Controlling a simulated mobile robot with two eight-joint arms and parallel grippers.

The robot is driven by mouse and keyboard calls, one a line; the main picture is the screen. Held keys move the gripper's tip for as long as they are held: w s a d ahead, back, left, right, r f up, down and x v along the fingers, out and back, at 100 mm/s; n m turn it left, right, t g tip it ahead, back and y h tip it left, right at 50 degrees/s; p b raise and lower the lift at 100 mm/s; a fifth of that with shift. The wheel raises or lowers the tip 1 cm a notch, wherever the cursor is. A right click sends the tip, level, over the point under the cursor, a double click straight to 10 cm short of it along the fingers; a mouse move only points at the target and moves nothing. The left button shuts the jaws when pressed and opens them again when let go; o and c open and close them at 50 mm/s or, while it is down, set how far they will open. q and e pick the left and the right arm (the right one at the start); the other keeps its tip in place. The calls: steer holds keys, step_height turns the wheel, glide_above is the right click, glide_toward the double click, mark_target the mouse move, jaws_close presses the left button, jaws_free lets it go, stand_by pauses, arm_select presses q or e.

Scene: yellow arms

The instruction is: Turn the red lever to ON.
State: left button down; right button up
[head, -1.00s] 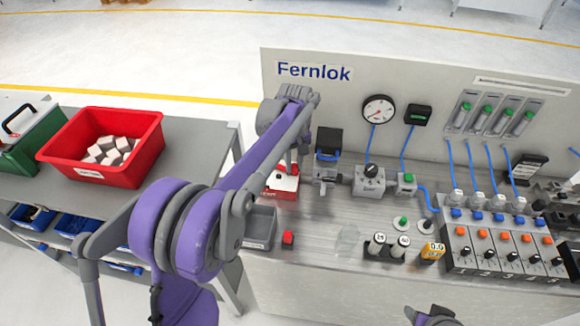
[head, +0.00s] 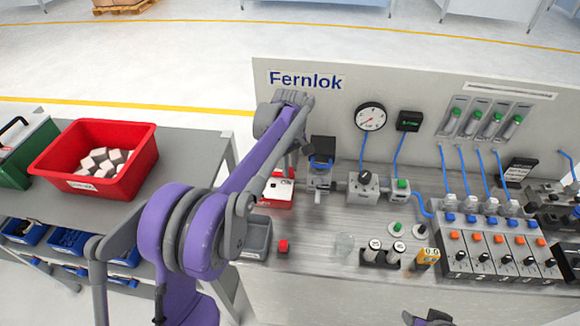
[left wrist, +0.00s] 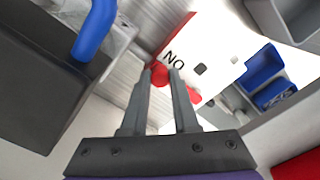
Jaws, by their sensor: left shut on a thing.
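The red lever shows in the left wrist view as a red knob (left wrist: 160,73) between the fingertips. My left gripper (left wrist: 164,76) is shut on it. Beside it is a white panel with ON printed upside down in this view, on a red-and-white box (left wrist: 200,48). In the head view the box (head: 276,190) stands at the bench's left end, below the Fernlok sign. There my left forearm and wrist hide the lever and the fingertips. My right gripper (head: 428,318) only just shows at the bottom edge; its fingers cannot be made out.
A grey bin (head: 256,236) and a red button (head: 283,246) are in front. A red crate of blocks (head: 62,162) sits on the left table.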

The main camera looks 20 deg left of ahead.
mark_target(290, 169)
arm_select(q)
steer(key=c, duration=0.7)
jaws_free()
step_height(290, 169, up, 11)
steer(key=shift+f+p, duration=0.1)
steer(key=shift+p, duration=0.25)
